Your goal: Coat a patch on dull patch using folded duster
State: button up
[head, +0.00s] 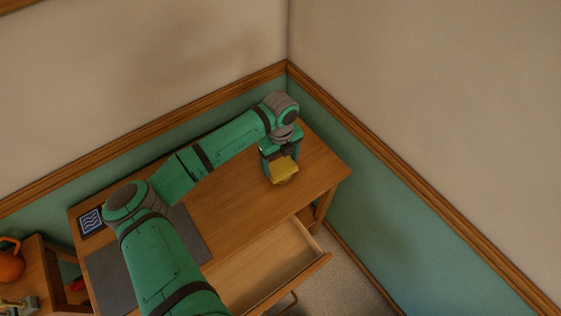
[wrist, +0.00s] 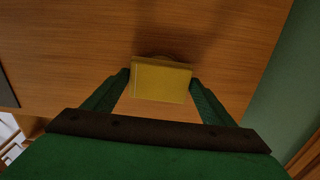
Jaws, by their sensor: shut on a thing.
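The folded duster is a yellow block-like pad (head: 283,169), at the right part of the wooden desk top in the head view. My gripper (head: 280,157) is shut on it, with a finger at each side; the duster also shows between the fingers in the wrist view (wrist: 161,80). A dark shadow lies on the wood just beyond the duster. I cannot tell whether the duster touches the wood. I cannot make out a distinct dull patch on the desk top.
The desk (head: 235,205) stands in a wall corner. An open, empty-looking drawer (head: 270,268) juts out at its front. A dark grey mat (head: 190,232) and a blue wave-patterned card (head: 90,221) lie on the left. An orange pot (head: 10,265) stands on furniture at far left.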

aim_at(280, 164)
jog(key=shift+w+r, duration=0.1)
jog(key=shift+r, duration=1.8)
jog(key=shift+a+r, duration=0.1)
jog(key=shift+r, duration=1.45)
